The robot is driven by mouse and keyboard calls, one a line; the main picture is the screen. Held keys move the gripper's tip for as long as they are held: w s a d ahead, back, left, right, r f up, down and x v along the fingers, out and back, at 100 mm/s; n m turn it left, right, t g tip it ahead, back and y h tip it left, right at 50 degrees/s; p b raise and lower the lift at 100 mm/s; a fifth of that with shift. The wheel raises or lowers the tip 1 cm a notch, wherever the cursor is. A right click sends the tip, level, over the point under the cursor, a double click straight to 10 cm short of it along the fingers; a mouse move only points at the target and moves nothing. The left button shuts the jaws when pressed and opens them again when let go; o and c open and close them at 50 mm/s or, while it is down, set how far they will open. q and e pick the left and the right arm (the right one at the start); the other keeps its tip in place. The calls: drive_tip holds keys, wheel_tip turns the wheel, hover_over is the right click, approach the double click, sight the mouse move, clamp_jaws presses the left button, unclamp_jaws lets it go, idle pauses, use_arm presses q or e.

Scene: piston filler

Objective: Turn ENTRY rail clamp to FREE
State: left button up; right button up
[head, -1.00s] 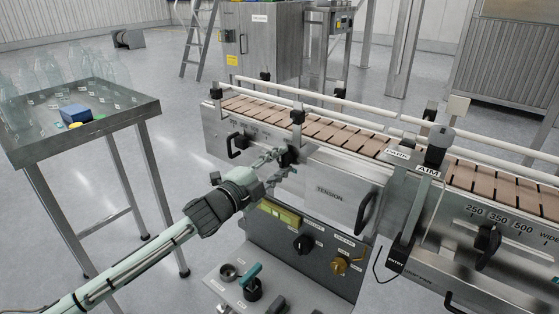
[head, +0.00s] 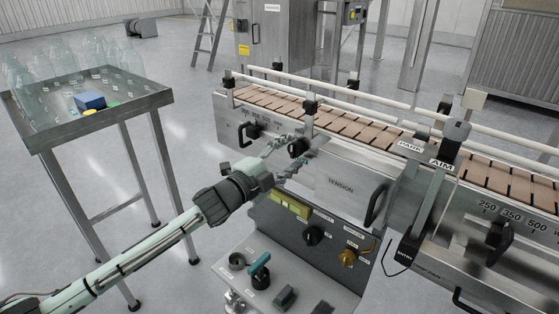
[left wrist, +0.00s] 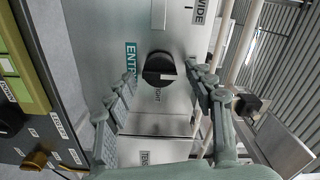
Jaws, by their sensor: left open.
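The ENTRY rail clamp is a black round knob (left wrist: 158,68) on a steel side plate in the left wrist view. A teal ENTRY label (left wrist: 131,60) sits beside it. In the head view a dark knob (head: 297,148) shows at the conveyor's side, partly hidden by my fingers. My left gripper (head: 284,152) is at this knob, reaching in from the left. In the left wrist view my left gripper (left wrist: 160,74) is open, with one finger on each side of the knob and visible gaps. Whether the fingertips reach its depth is unclear. My right gripper is not in view.
The conveyor (head: 355,122) with brown slats and white rails runs behind the gripper. A TENSION panel (head: 343,187) is right of it. Below are a control box (head: 290,232) and a small shelf of knobs. A steel table (head: 130,108) with bottles stands left.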

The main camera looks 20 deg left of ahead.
use_arm(q)
drive_tip(key=v, duration=1.1)
drive_tip(key=shift+s, duration=0.35)
drive_tip(key=shift+a, duration=0.1)
drive_tip(key=s+a+f+n+g+y, duration=0.2)
drive_tip(key=f+n, duration=0.2)
drive_tip(key=f, duration=0.4)
drive_tip(key=s+a+f+n+g+y, duration=0.2)
drive_tip(key=s+f+n+y, duration=0.15)
drive_tip(key=f, duration=0.35)
drive_tip(key=s+a+f+n+g+y, duration=0.2)
drive_tip(key=a+f+n, duration=0.15)
drive_tip(key=f, duration=0.45)
drive_tip(key=s+d+f+n+g, duration=0.4)
drive_tip(key=s+f+n+g, duration=0.2)
drive_tip(key=s+f, duration=0.8)
drive_tip(key=s+g, duration=0.2)
drive_tip(key=s, duration=0.1)
drive_tip(key=shift+d, duration=0.2)
